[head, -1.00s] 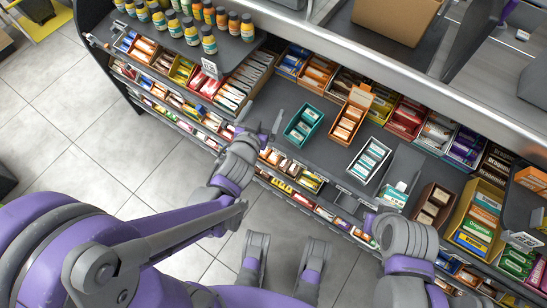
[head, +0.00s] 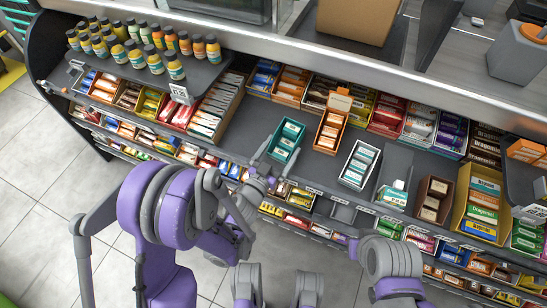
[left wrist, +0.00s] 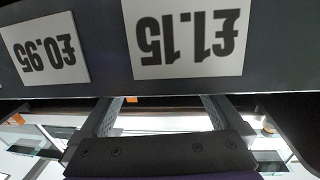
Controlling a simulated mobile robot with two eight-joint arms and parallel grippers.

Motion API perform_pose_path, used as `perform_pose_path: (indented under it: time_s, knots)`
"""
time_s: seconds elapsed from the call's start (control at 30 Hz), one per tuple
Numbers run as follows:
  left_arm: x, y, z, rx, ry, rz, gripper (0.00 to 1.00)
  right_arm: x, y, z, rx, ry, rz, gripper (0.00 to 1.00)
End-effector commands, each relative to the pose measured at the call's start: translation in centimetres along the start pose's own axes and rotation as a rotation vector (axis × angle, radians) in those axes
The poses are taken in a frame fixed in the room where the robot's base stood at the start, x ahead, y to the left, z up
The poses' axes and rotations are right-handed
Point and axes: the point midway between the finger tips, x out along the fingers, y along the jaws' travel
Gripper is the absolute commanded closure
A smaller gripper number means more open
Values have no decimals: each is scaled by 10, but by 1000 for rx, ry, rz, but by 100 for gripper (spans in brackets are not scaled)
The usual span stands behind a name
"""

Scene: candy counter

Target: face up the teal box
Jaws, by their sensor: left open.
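The teal box (head: 275,150) is an open tray with white-and-teal packs in it. It sits on the grey counter shelf in the head view, left of an orange box (head: 319,143). My left gripper (head: 264,157) is open at the near-left side of the teal box, close to its near end; I cannot tell whether it touches. In the left wrist view the spread fingers (left wrist: 160,108) have nothing between them, and the teal box does not show there. My right arm is at the lower right; its fingers are not clear.
A white box (head: 345,178) and a brown box (head: 423,213) stand further right. Candy rows line the back and front. Bottles (head: 175,66) stand on a raised shelf at the left. Price labels (left wrist: 190,38) fill the upper left wrist view. Bare shelf lies left of the teal box.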

Motion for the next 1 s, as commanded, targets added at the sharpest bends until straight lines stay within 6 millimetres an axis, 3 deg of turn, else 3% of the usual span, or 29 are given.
perform_pose_path:
  time_s: [0.1, 0.3, 0.7, 1.0]
  knots:
    - [21, 0, 0, 0, -1, 1, 0, -1, 0, 0, 0, 0, 0, 100]
    - [42, 0, 1, 0, 0, 0, 0, -1, 0, 0, 0, 0, 0, 100]
    - [48, 0, 1, 0, -1, -1, 2, -1, 0, 0, 0, 0, 0, 100]
    - [48, 0, 1, 0, -1, -1, 56, -1, 0, 0, 0, 0, 0, 100]
